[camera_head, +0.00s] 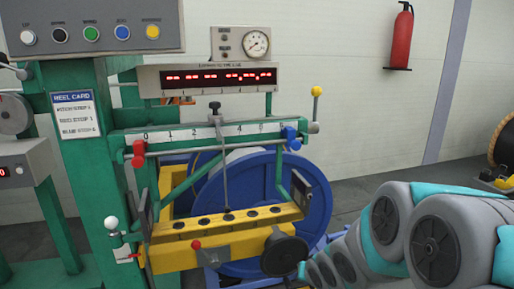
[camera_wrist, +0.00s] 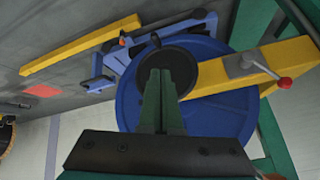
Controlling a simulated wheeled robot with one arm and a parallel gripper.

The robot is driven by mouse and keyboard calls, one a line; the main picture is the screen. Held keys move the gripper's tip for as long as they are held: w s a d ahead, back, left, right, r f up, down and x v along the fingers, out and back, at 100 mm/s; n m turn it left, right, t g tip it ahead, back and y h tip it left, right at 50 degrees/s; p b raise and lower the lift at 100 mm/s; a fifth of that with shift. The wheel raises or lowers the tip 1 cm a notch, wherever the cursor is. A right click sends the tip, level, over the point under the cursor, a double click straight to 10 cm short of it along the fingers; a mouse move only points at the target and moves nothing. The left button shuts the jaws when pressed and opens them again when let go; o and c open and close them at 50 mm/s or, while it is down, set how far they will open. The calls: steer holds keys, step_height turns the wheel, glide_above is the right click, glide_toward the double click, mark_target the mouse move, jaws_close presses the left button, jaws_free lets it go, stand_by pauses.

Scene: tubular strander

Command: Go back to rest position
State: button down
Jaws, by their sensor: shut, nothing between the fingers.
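My gripper (camera_wrist: 160,75) shows in the wrist view as two green fingers shut together with nothing between them. Its tips are in front of a black round handwheel (camera_wrist: 190,58); I cannot tell whether they touch it. In the head view the same black handwheel (camera_head: 285,255) is at the right end of a yellow bar (camera_head: 215,250). My grey and teal arm (camera_head: 390,235) reaches in from the lower right toward it. The fingers cannot be made out in the head view.
A large blue reel (camera_head: 310,200) stands behind the yellow bar in a green frame (camera_head: 85,170). A red-knobbed lever (camera_head: 197,245) sits left of the handwheel. Red (camera_head: 138,150) and blue (camera_head: 291,135) clamps sit on the scale rail. A fire extinguisher (camera_head: 401,40) hangs on the wall.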

steer(key=s+d+r+g+h, duration=0.1)
steer(key=s+d+r+g, duration=0.15)
steer(key=s, duration=0.55)
steer(key=s+d+r+g+h, duration=0.1)
steer(key=s+d+g, duration=0.15)
steer(key=s, duration=0.65)
steer(key=s+a+r+n+g, duration=0.1)
steer(key=s+g, duration=0.1)
steer(key=s, duration=0.6)
steer(key=s+a+r+g, duration=0.1)
steer(key=s+g, duration=0.1)
steer(key=s, duration=0.6)
steer(key=shift+s+a+r+n+y, duration=0.15)
steer(key=shift+a+r+n+y, duration=0.05)
steer(key=shift+r+n+y, duration=0.2)
